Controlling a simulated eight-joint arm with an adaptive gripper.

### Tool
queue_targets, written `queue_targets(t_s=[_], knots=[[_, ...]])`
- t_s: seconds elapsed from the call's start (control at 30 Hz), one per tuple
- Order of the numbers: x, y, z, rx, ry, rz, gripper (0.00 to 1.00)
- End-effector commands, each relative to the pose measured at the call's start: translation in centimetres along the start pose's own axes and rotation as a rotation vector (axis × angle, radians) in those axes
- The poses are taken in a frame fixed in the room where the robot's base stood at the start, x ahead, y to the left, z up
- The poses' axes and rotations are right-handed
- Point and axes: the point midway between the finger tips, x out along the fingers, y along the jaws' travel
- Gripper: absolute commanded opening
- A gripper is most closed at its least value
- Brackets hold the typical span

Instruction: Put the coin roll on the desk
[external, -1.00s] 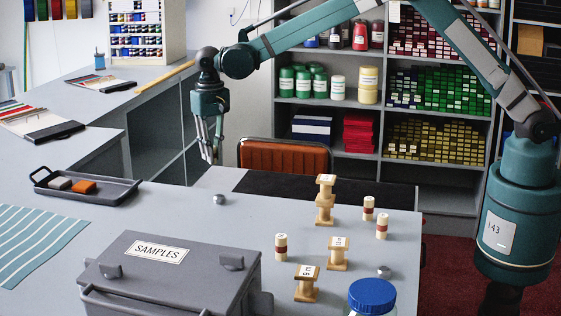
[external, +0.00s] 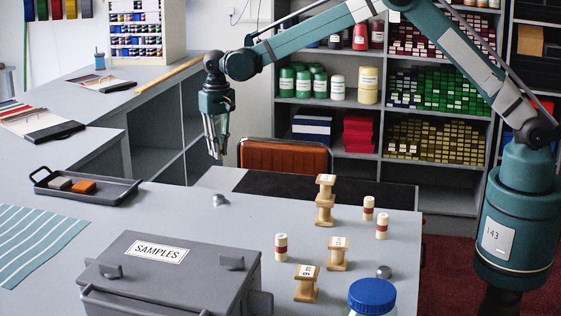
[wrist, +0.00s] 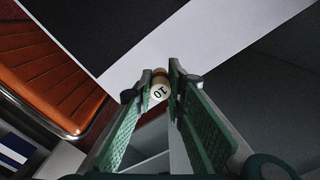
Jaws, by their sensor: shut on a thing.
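The grey desk (external: 180,215) lies below and nearer the camera. Its pale edge (wrist: 150,40) also shows in the wrist view.
Several small pale rolls and wooden spools (external: 325,200) stand on the desk's right half. A SAMPLES box (external: 175,272), a blue-lidded jar (external: 371,297) and a dark tray (external: 120,192) are nearer or left. A black mat (external: 330,193) lies at the back. The desk's middle is mostly clear.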

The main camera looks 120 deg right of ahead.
Motion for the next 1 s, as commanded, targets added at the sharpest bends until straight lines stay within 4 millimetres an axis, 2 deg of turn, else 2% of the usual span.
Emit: queue_targets(t_s=[0.5,1.0], knots=[[5.8,-0.1,0.0,0.0,0.0,0.0,0.0],[6.7,-0.1,0.0,0.0,0.0,0.0,0.0]])
